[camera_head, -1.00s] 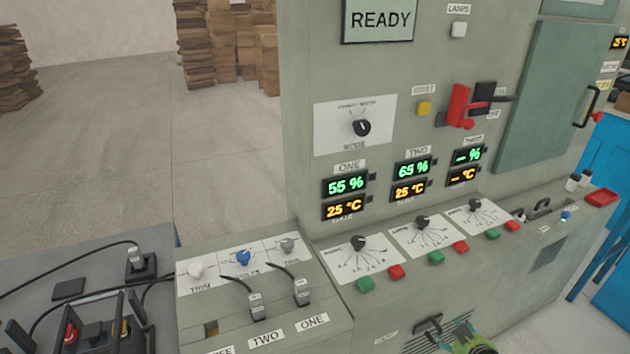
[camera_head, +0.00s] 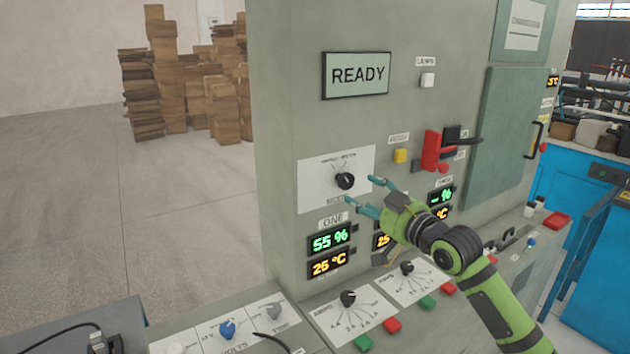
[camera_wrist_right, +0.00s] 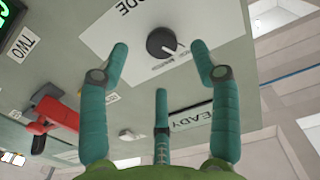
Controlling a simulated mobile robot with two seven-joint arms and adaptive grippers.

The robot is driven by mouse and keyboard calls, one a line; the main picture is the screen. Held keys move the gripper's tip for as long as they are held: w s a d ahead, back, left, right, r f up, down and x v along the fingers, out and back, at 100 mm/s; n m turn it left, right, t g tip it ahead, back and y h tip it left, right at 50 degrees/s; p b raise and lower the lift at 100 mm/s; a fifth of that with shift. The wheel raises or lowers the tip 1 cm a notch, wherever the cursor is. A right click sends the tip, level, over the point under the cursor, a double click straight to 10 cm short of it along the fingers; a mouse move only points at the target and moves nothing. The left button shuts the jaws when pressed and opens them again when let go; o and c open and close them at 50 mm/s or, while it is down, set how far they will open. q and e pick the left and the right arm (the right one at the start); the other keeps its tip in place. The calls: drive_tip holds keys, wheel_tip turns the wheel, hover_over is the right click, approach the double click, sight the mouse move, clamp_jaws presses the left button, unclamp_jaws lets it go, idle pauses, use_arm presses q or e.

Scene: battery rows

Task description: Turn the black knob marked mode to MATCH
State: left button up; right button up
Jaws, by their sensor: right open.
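The black mode knob (camera_head: 345,181) sits on a white plate (camera_head: 312,190) on the grey panel, below the READY screen (camera_head: 357,75). Its light pointer mark is visible, but the small lettering around it is too fine to read. My right gripper (camera_head: 360,190) is open, its teal fingers close to the knob's right and lower right in the head view. In the right wrist view the knob (camera_wrist_right: 162,43) shows ahead, between the open fingertips (camera_wrist_right: 160,58) and apart from them. The left gripper is not in view.
A red lever switch (camera_head: 436,150) and a yellow button (camera_head: 400,156) are right of the plate. Display ONE (camera_head: 329,240) is below it. The sloped desk below carries more black knobs (camera_head: 348,298) and red and green buttons. Floor at left is clear, with stacked boxes (camera_head: 165,80) behind.

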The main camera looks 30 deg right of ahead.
sight(348, 183)
drive_tip(key=shift+w+r+p, duration=0.45)
drive_tip(key=shift+w+r, duration=0.05)
drive_tip(key=shift+w, duration=0.3)
drive_tip(key=w+p, duration=0.2)
drive_tip(key=w, duration=0.2)
drive_tip(key=shift+a, duration=0.1)
drive_tip(key=shift+w+a+f, duration=0.1)
drive_tip(key=shift+w+f, duration=0.05)
drive_tip(key=shift+w, duration=0.4)
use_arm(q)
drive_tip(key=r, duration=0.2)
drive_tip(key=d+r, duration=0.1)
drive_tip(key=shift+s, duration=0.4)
use_arm(e)
drive_tip(key=shift+s, duration=0.1)
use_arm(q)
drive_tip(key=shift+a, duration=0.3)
use_arm(e)
drive_tip(key=c, duration=1.1)
